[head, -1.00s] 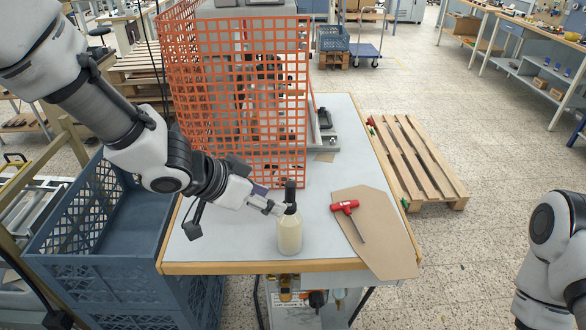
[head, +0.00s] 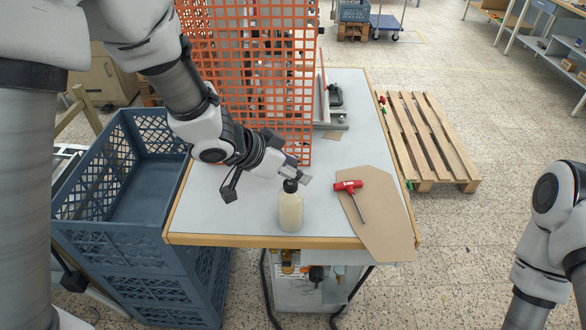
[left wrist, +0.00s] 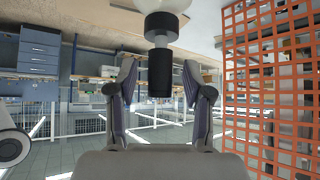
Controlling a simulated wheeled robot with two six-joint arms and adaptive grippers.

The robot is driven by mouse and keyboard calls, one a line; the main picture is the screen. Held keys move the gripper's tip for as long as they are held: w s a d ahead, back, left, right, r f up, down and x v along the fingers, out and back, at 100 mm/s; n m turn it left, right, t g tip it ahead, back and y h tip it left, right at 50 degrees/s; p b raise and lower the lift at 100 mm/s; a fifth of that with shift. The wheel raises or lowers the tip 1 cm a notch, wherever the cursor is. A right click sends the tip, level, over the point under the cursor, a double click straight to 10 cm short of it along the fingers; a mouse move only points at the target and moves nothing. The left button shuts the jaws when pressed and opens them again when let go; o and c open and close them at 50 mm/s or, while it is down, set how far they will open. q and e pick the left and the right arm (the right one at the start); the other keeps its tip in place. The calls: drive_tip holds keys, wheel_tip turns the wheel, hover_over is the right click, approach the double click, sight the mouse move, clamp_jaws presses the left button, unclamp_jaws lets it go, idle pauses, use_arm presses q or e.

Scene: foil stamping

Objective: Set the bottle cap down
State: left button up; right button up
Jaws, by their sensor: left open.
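The cream-coloured bottle (head: 290,212) stands upright on the table near its front edge. Its black top (head: 290,186) shows just under my left gripper (head: 301,176), which hides the upper part. In the left wrist view the picture is upside down. The bottle's black collar (left wrist: 160,27) is at the top, with a narrow grey neck below it, then the black cylindrical cap (left wrist: 160,72). The cap lies in line with the bottle, between the two fingers of my open left gripper (left wrist: 160,90), with gaps on both sides. My right gripper is out of view.
A red-handled tool (head: 348,186) lies on a brown board (head: 385,225) right of the bottle. An orange mesh guard (head: 245,80) stands behind the gripper. A blue crate (head: 125,235) is at the left. The table top (head: 235,215) left of the bottle is bare.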

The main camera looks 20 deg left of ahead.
use_arm(q)
drive_tip(key=shift+s+a+r, duration=0.1)
drive_tip(key=shift+s+a, duration=0.05)
drive_tip(key=c, duration=0.7)
drive_tip(key=shift+c, duration=0.6)
